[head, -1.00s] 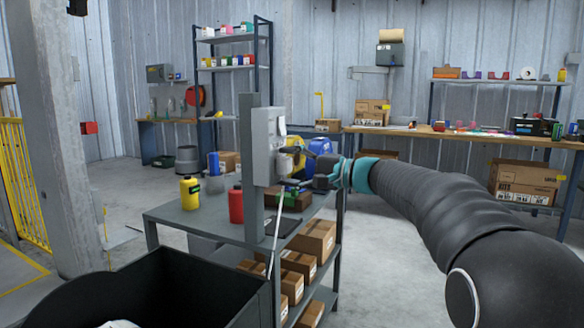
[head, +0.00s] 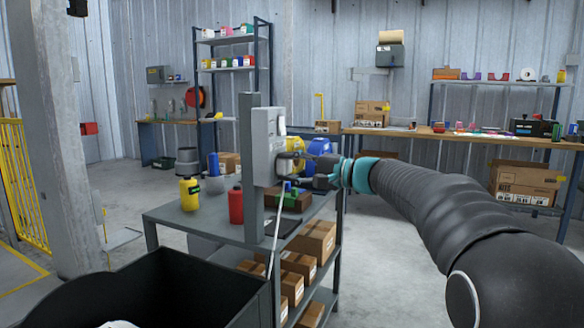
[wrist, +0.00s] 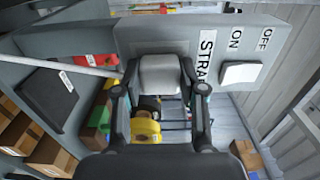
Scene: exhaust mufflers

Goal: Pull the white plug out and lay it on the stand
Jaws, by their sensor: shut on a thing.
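The white plug (wrist: 160,75) sits at the face of a grey box (wrist: 190,35) in the wrist view; I cannot tell whether it is still seated. My gripper (wrist: 160,88) is shut on the plug, one finger on each side. In the head view my gripper (head: 290,168) is at the right side of the grey box (head: 268,145), which is fixed to a post. The plug is mostly hidden there. The grey stand (head: 195,222) with shelves is below. A white cable (wrist: 90,68) runs left from near the plug.
A white switch (wrist: 240,73) is right of the plug. On the stand are a yellow bottle (head: 190,194), a red bottle (head: 236,206) and a dark flat pad (wrist: 48,97). Yellow and blue spools (head: 320,150) stand behind my gripper. A black bin (head: 170,285) is in front.

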